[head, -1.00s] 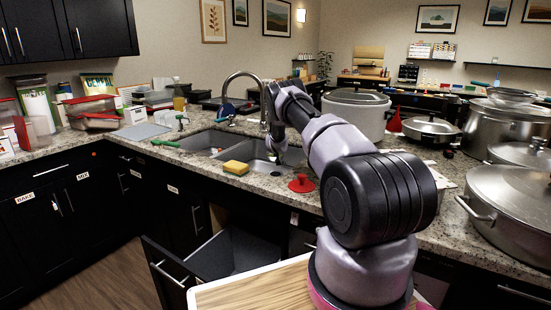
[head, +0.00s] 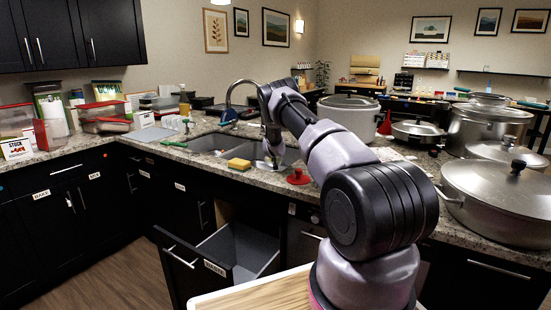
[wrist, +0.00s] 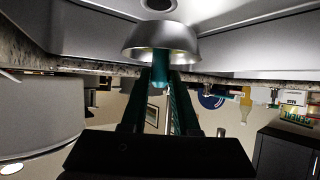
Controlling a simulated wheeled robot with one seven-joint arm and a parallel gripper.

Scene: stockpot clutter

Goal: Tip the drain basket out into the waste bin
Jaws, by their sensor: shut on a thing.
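The drain basket (wrist: 152,38) is a small metal bowl with a teal stem, seen in the wrist view. My gripper (wrist: 165,88) is shut on the stem, and the bowl's rim faces the gripper. What lies inside the bowl cannot be made out. The dark drain hole (wrist: 158,4) shows beyond the basket. In the head view my gripper (head: 272,158) is over the right sink basin (head: 290,154), and the basket is not discernible there. The waste bin (head: 240,246) is a pulled-out, labelled drawer with a grey inside, below the counter in front of the sink.
A yellow sponge (head: 239,164) and a red stopper-like piece (head: 298,177) lie on the counter's front strip. A faucet (head: 230,98) arches behind the sink. Large pots (head: 500,190) crowd the right counter. The open drawer juts into the floor space.

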